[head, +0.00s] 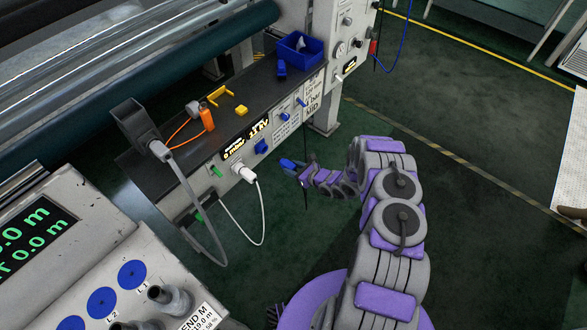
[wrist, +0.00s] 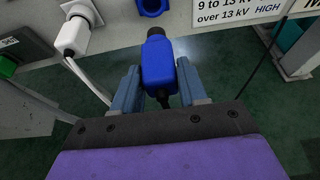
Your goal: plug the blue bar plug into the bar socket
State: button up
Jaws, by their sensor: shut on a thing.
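My gripper (wrist: 158,82) is shut on the blue bar plug (wrist: 158,62), with one finger on each side of its body. The plug's dark round nose points away from the gripper toward the panel, and its cord trails back between the fingers. A blue socket (wrist: 152,6) is cut off by the top edge of the wrist view, just beyond the nose, with a visible gap between them. In the head view my gripper (head: 293,168) is beside the panel front, below and right of the blue socket (head: 261,146). I cannot read a bar label at this socket.
A white plug (head: 243,173) with a looping white cable sits left of the blue socket. Smaller blue fittings (head: 284,117) are farther right on the panel. A blue bin (head: 298,50) and an orange plug (head: 206,118) rest on top. Floor right of the panel is clear.

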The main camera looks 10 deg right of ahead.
aim_at(285, 162)
jog(key=shift+r, duration=0.15)
jog(key=shift+w+a+p, duration=0.15)
jog(key=shift+p, duration=0.3)
jog(key=shift+w+a+p, duration=0.3)
jog(key=shift+w+a, duration=0.5)
jog(key=shift+w, duration=0.25)
jog(key=shift+w+a+p, duration=0.25)
jog(key=shift+w+a, duration=0.5)
jog(key=shift+w, duration=0.3)
jog(key=shift+p, duration=0.85)
jog(key=shift+w, duration=0.1)
jog(key=shift+w+a, duration=0.85)
jog(key=shift+w, duration=0.3)
jog(key=shift+p, duration=0.35)
jog(key=shift+w+a, duration=0.15)
jog(key=shift+a, duration=0.05)
